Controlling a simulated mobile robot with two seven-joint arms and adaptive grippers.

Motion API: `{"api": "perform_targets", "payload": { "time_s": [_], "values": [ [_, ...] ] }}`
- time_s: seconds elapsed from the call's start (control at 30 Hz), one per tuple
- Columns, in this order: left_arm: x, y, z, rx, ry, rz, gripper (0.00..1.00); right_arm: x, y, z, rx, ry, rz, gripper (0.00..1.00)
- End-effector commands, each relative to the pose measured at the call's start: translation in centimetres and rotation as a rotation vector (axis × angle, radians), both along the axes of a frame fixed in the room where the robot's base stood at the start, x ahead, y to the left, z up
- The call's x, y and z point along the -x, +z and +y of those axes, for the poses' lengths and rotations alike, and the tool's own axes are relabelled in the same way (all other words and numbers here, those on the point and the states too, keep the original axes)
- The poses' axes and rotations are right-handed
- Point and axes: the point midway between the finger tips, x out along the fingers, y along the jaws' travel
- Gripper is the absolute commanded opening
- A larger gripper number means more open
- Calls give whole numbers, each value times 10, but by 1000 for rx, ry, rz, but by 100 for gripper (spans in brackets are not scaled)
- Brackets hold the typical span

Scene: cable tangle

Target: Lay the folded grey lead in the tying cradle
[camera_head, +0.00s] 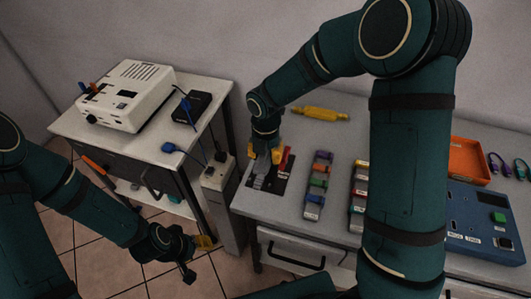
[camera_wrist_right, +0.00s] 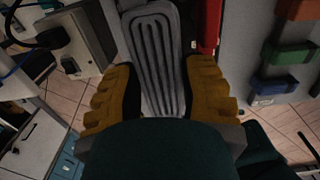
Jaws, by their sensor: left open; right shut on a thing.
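The folded grey lead (camera_head: 264,180) is a flat bundle of parallel strands. My right gripper (camera_head: 265,152) points down at the left end of the right-hand bench, shut on the lead; in the right wrist view the lead (camera_wrist_right: 155,60) lies between its yellow fingers. Beneath it is a dark base (camera_head: 257,183) with a red part (camera_head: 287,157) at its right, which looks like the tying cradle. I cannot tell whether the lead touches the base. My left gripper (camera_head: 198,258) is open and empty, low over the floor between the benches.
Two racks of coloured clips (camera_head: 318,186) stand right of the dark base. A yellow tool (camera_head: 320,113) lies behind. An orange tray (camera_head: 469,160) and blue panel (camera_head: 480,228) are further right. A power strip (camera_head: 218,172) with blue cables stands beside the left bench.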

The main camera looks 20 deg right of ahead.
Motion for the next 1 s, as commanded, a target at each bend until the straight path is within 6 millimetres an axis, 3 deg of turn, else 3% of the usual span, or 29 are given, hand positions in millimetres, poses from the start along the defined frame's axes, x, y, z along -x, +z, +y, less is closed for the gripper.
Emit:
{"api": "perform_targets", "payload": {
  "time_s": [0.83, 0.87, 0.9, 0.93, 1.0],
  "values": [
    [0, 4, 0, 0, 0, 0, 47, 0, 0, 0, 0, -1, 0, 5],
    [0, 4, 0, 0, 0, 0, 47, 0, 0, 0, 0, -1, 0, 49],
    [0, 4, 0, 0, 0, 0, 47, 0, 0, 0, 0, -1, 0, 63],
    [0, 4, 0, 0, 0, 0, 47, 0, 0, 0, 0, -1, 0, 71],
    [0, 4, 0, 0, 0, 0, 47, 0, 0, 0, 0, -1, 0, 71]
  ]
}}
